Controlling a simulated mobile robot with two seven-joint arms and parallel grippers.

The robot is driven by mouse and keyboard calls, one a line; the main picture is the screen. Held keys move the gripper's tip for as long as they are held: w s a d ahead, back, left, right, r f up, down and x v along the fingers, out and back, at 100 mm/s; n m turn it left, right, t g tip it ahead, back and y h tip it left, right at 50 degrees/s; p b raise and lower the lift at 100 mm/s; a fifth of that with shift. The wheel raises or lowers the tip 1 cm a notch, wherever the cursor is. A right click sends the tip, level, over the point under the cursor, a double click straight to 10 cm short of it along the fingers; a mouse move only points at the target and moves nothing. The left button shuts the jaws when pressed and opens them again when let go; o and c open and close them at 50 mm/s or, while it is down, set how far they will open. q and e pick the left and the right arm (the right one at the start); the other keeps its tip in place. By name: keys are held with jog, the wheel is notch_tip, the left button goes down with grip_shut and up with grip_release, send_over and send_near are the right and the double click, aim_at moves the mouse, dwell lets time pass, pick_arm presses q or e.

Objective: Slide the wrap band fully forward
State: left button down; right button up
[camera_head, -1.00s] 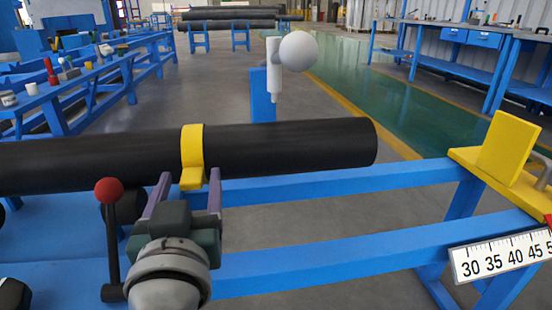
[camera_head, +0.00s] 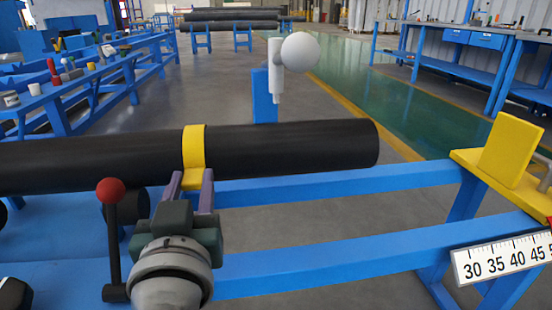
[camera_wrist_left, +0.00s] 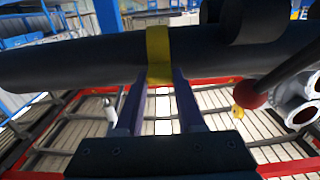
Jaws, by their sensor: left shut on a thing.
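The yellow wrap band (camera_head: 194,148) goes around the black pipe (camera_head: 290,147), some way left of the pipe's right end. Its lower tab hangs at the pipe's near side. My left gripper (camera_head: 191,182) is shut on that tab, with one finger on each side. In the left wrist view the band (camera_wrist_left: 159,55) runs down the pipe (camera_wrist_left: 85,62) to between the two fingers (camera_wrist_left: 160,88). My right gripper does not show in either view.
The pipe lies over a blue frame (camera_head: 330,183). A lever with a red knob (camera_head: 110,190) stands left of my gripper. A yellow stop bracket (camera_head: 508,150) and a ruler (camera_head: 500,259) are at the right. A white post with a ball (camera_head: 300,50) stands behind the pipe.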

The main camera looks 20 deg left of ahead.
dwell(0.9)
pick_arm(q)
jog(key=shift+w+d+f+b, duration=0.1)
jog(key=shift+d+f+b, duration=0.05)
jog(key=shift+d+b, duration=0.15)
jog(key=w+d+b, duration=0.1)
jog(key=d+b, duration=0.1)
jog(key=w+d+b, duration=0.2)
jog(key=d+b, duration=0.1)
jog(key=w+d+b, duration=0.2)
jog(key=d+b, duration=0.1)
jog(key=shift+f, duration=0.1)
jog(key=shift+d, duration=0.1)
jog(key=shift+r, duration=0.25)
jog(key=c, duration=0.9)
grip_release()
jog(key=shift+c, duration=0.2)
jog(key=o, duration=0.4)
jog(key=shift+w+d, duration=0.1)
jog(key=shift+w, duration=0.05)
